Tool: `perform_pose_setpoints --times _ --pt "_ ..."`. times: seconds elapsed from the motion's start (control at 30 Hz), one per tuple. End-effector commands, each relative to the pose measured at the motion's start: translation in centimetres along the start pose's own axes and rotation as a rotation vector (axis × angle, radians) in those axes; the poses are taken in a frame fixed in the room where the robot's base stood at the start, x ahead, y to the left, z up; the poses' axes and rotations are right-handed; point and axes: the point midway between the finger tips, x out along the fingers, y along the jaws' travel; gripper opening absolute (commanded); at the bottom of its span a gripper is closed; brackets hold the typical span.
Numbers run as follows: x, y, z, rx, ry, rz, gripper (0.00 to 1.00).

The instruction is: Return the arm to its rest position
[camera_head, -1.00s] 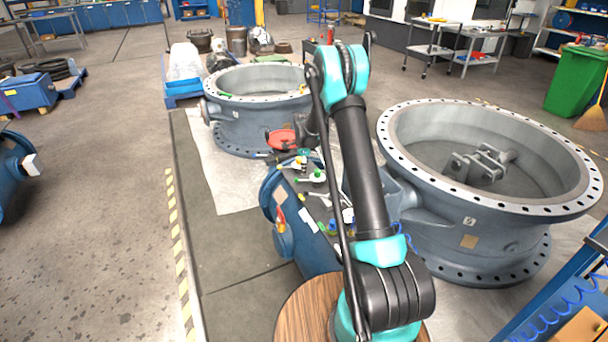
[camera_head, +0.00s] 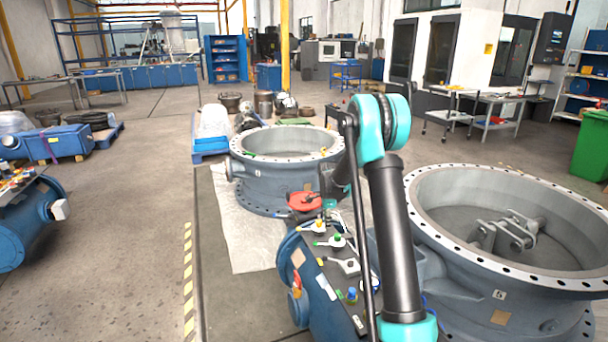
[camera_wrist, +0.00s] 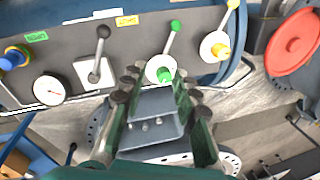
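My arm (camera_head: 393,230) rises in the right half of the head view and bends at a teal elbow. Its forearm points away, down toward the valve panel. In the wrist view my gripper (camera_wrist: 157,88) shows two dark-green fingers with dark pads, spread apart with nothing between them. It faces the grey panel (camera_wrist: 65,48) with its levers and knobs. The green-knobbed lever (camera_wrist: 165,72) lies just beyond the fingertips; I cannot tell the exact gap.
Large grey flanged valve rings stand at the left (camera_head: 285,180) and right (camera_head: 500,275) of the arm. A red disc (camera_head: 305,201) sits by the panel (camera_head: 335,262). A green bin (camera_head: 590,147) is at far right. Open floor lies to the left.

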Motion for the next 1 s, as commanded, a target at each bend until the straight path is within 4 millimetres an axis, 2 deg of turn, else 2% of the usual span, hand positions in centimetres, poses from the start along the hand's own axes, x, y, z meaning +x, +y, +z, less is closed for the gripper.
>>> perform_pose_setpoints --times 0.03,0.2,0.37,0.5,0.73,1.0 --pt "-1.6 1.3 -0.4 -0.052 -0.001 -0.005 0.30" --pt "-6.2 5.8 -1.6 -0.269 -0.002 -0.029 0.30" --pt "-9.8 10.6 -2.6 -0.472 0.001 -0.051 0.30" --pt "-12.3 15.2 -3.4 -0.651 0.008 -0.069 0.30" --pt "-15.0 23.3 -4.4 -0.942 0.028 -0.099 0.30" --pt "-16.0 33.3 -5.1 -1.283 0.067 -0.129 0.30"
